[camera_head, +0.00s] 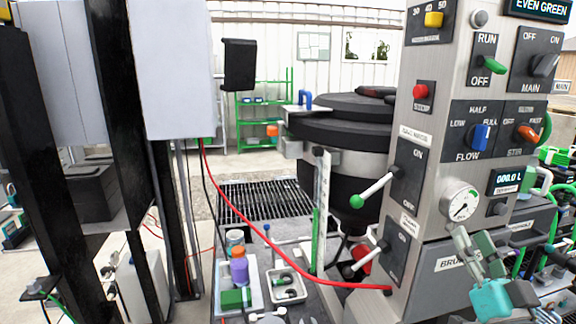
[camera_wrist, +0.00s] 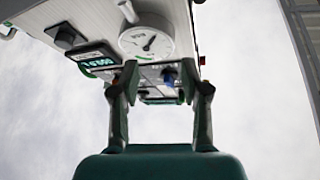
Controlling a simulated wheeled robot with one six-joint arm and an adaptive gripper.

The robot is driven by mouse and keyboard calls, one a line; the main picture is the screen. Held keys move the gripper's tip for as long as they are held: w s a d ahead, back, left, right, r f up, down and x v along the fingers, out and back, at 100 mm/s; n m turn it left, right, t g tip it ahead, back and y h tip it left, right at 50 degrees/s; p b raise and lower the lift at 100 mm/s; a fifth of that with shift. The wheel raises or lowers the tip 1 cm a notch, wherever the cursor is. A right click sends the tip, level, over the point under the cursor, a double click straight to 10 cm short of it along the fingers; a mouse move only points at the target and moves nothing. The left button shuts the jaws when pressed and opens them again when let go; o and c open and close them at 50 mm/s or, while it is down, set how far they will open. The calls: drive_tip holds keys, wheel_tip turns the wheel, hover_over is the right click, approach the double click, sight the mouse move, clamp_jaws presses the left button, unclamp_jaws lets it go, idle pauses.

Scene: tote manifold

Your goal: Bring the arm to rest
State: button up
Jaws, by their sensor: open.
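My gripper (camera_head: 474,240) is at the lower right in the head view, in front of the grey control panel (camera_head: 408,120) and below its round gauge (camera_head: 460,204). In the wrist view my gripper (camera_wrist: 158,72) has its two fingers apart, with nothing between them. The wrist view looks up at the panel's gauge (camera_wrist: 146,42) and a lit display (camera_wrist: 98,60). My fingers appear apart from the panel. How far they are from it is hard to tell.
Two lever handles, one green-tipped (camera_head: 357,201) and one black-tipped (camera_head: 350,270), stick out left of the panel. A dark round vessel (camera_head: 345,125) stands behind. Trays (camera_head: 289,296) with bottles sit at the lower middle. Green hoses and black fittings crowd the right edge.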

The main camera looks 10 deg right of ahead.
drive_tip(key=s+a+f+g, duration=0.1)
drive_tip(key=s+a+f, duration=0.25)
drive_tip(key=f, duration=0.45)
drive_tip(key=s+a+f+g, duration=0.2)
drive_tip(key=s+a+f, duration=0.15)
drive_tip(key=f, duration=0.45)
drive_tip(key=s+a+f+g, duration=0.1)
drive_tip(key=s+a+f, duration=0.3)
drive_tip(key=f, duration=0.5)
drive_tip(key=s+a+f+n+g+y, duration=0.1)
drive_tip(key=s+a+f+n, duration=0.1)
drive_tip(key=s, duration=0.5)
drive_tip(key=s+a+f+n+g+y, duration=0.1)
drive_tip(key=s+a+f, duration=0.3)
drive_tip(key=s, duration=0.4)
drive_tip(key=s+a+f+n+g+y, duration=0.2)
drive_tip(key=s+a+f, duration=0.1)
drive_tip(key=s, duration=0.5)
drive_tip(key=shift+s+a+n, duration=0.2)
drive_tip(key=shift+a+n, duration=0.2)
drive_tip(key=shift+a, duration=0.15)
